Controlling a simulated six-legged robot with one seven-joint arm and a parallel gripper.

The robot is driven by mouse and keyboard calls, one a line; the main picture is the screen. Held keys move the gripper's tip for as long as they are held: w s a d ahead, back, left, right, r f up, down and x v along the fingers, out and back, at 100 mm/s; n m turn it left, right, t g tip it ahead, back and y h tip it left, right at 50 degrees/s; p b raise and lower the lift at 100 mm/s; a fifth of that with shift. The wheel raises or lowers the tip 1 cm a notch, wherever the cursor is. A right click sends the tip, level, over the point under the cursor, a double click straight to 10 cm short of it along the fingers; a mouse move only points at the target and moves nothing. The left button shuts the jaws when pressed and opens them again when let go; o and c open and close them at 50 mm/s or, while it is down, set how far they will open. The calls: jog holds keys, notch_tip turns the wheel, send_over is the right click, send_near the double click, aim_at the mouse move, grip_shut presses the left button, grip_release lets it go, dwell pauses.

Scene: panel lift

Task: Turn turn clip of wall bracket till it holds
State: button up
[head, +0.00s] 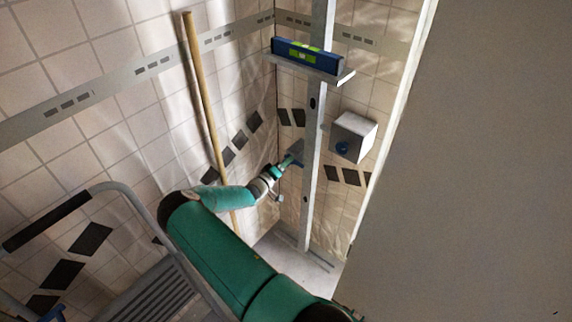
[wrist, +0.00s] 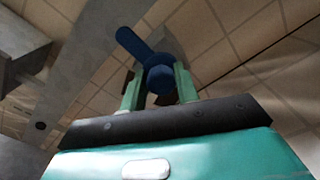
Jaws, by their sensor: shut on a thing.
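The blue turn clip (wrist: 133,45) shows in the wrist view as a lever with a round hub. My gripper (wrist: 160,84) has its two green fingers on either side of the hub, shut on it. The lever points up and to the left. A grey block, likely the wall bracket (wrist: 172,48), is partly hidden behind the clip. In the head view my gripper (head: 292,160) reaches to the left side of the metal upright, where only a little of the blue clip (head: 296,165) shows. I cannot tell whether the clip holds.
A metal upright (head: 311,150) carries a ledge with a blue spirit level (head: 306,55). A grey box (head: 353,136) with a blue knob is to its right. A wooden pole (head: 203,100) leans left. A stepladder (head: 150,285) stands lower left. A large grey panel (head: 470,160) fills the right.

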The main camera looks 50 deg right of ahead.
jog(key=shift+s+f+m, duration=0.15)
jog(key=shift+f+m, duration=0.05)
jog(key=shift+m, duration=0.4)
jog(key=shift+s+f, duration=0.15)
jog(key=shift+f, duration=0.05)
jog(key=o, duration=0.9)
jog(key=shift+f, duration=0.1)
jog(key=shift+w+r, duration=0.2)
jog(key=shift+r, duration=0.1)
jog(key=s+a, duration=0.1)
jog(key=a, duration=1.2)
jog(key=shift+a, duration=0.35)
